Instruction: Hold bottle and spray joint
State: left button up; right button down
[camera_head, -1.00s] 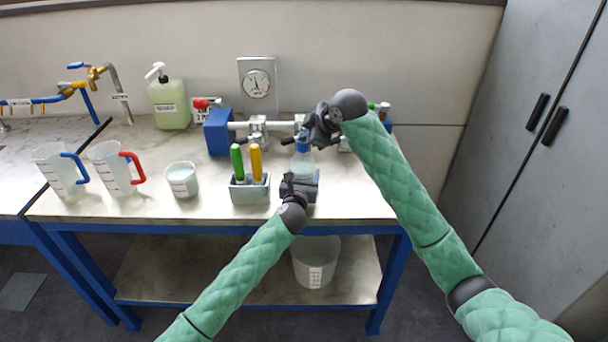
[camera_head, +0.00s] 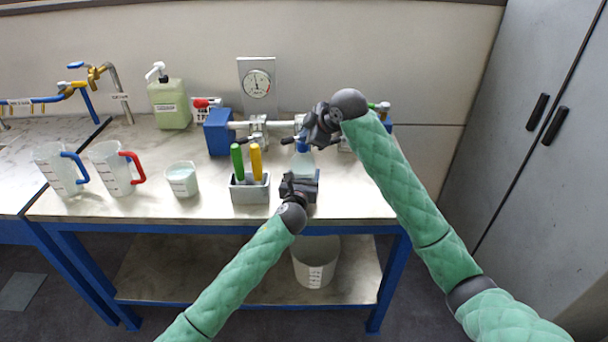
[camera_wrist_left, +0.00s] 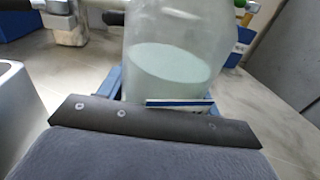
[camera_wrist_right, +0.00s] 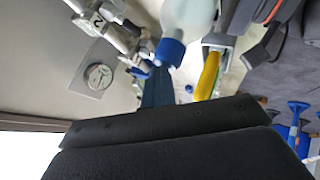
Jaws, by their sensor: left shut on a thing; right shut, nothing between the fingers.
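The spray bottle (camera_head: 303,163) is translucent with a blue top and pale liquid inside. It stands on the workbench in front of the pipe joint (camera_head: 259,130). My left gripper (camera_head: 300,180) is shut around the bottle's lower body; the left wrist view shows the bottle (camera_wrist_left: 172,65) between its fingers. My right gripper (camera_head: 308,134) is shut and empty, above and beside the bottle's top, close to the pipe. In the right wrist view the blue cap (camera_wrist_right: 170,52) is just past the fingers, apart from them. The arm hides part of the pipe on the right.
A grey holder (camera_head: 250,192) with green and yellow handled tools stands just left of the bottle. A beaker (camera_head: 182,180), two jugs (camera_head: 112,168) and a green soap bottle (camera_head: 171,105) stand farther left. A gauge (camera_head: 257,84) is behind the pipe. The front bench strip is clear.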

pick_arm(q)
jog(key=shift+f, duration=0.1)
pick_arm(e)
jog(key=shift+d+f, duration=0.1)
jog(key=shift+f, duration=0.75)
pick_arm(q)
jog(key=shift+s, duration=0.1)
pick_arm(e)
jog(key=shift+f, duration=0.5)
pick_arm(q)
jog(key=shift+d+r, duration=0.1)
jog(key=shift+r, duration=0.2)
pick_arm(e)
jog(key=shift+w+r, duration=0.1)
jog(key=shift+r, duration=0.85)
pick_arm(q)
jog(key=shift+w+f, duration=0.25)
jog(key=shift+f, duration=0.05)
pick_arm(e)
jog(key=shift+w+r, duration=0.2)
jog(key=shift+r, duration=2.05)
pick_arm(q)
jog(key=shift+f, duration=0.15)
pick_arm(e)
jog(key=shift+r, duration=0.1)
